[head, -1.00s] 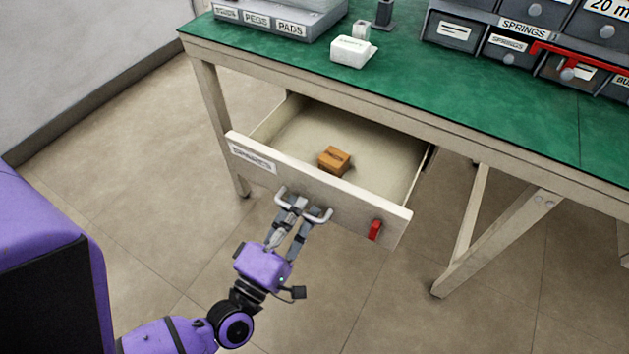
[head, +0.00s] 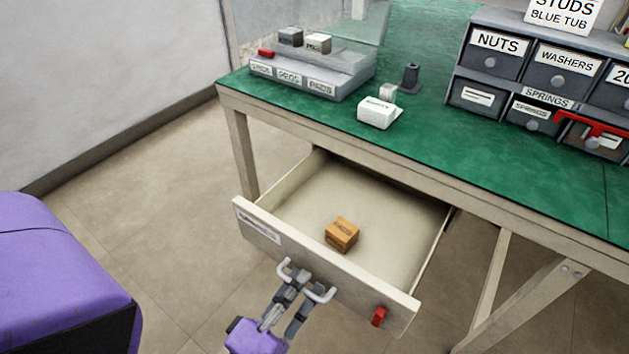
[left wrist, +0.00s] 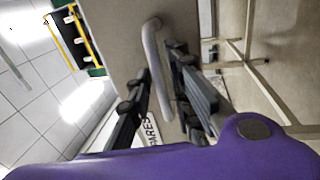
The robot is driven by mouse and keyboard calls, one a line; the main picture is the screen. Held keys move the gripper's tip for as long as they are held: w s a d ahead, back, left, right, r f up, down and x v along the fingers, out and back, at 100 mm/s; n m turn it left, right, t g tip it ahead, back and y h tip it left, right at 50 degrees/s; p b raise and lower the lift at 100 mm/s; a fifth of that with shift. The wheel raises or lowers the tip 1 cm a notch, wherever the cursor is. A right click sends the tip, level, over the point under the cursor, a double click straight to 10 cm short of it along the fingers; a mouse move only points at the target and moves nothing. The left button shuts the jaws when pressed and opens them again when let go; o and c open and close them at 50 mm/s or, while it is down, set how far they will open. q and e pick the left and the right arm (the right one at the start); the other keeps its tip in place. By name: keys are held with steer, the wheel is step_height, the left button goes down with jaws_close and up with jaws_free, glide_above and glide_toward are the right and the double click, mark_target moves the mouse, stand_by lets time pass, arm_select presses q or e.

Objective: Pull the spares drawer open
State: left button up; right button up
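The spares drawer (head: 325,275) is pulled well out from under the green-topped bench. Its front carries a partly blurred label (head: 260,229) at the left and a pale bar handle (head: 321,294) in the middle. A small brown box (head: 342,234) lies inside. My left gripper (head: 298,287) is at the handle. In the left wrist view its fingers (left wrist: 160,72) lie on either side of the handle bar (left wrist: 154,45), closed on it; the exact contact is partly hidden. My right gripper is in neither view.
The green bench top (head: 420,150) holds a grey labelled tray (head: 312,82), a white block (head: 378,113) and a bin cabinet (head: 480,65). Open floor (head: 150,220) lies left of the drawer.

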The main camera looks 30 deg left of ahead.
arm_select(q)
steer(key=shift+o, duration=0.3)
steer(key=s+f, duration=0.2)
steer(key=s, duration=1)
steer(key=shift+a+f, duration=0.2)
steer(key=shift+a, duration=0.05)
steer(key=shift+w, duration=0.1)
